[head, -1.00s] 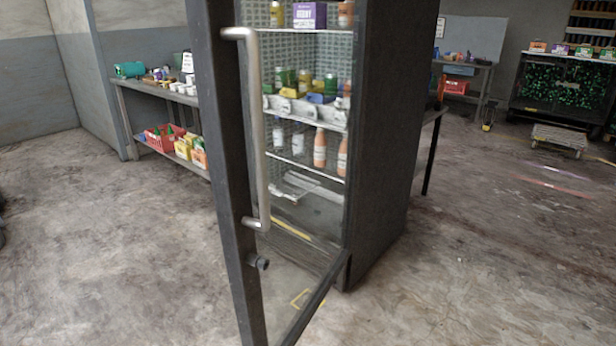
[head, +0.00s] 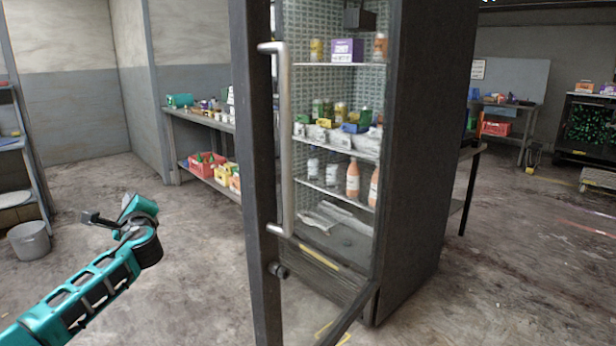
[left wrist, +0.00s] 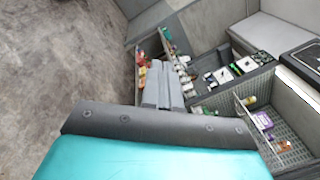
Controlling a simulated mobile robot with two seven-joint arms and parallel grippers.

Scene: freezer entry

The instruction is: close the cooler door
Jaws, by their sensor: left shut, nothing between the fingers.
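The cooler door (head: 260,190) stands open in the head view, a dark-framed glass panel swung out toward me. Its long metal handle (head: 285,140) is upright on the door's frame. The tall dark cooler (head: 425,140) is behind it, with stocked shelves showing through the glass. My left gripper (head: 88,217) is to the left of the door, well apart from the handle and touching nothing. In the left wrist view its grey fingers (left wrist: 160,80) are together and empty. My right gripper is in neither view.
A grey shelf table (head: 200,117) with a red crate (head: 207,165) below stands behind the door to the left. A bucket (head: 28,240) is at the far left. The concrete floor around the door's left side is clear. Another table (head: 515,105) is at the back right.

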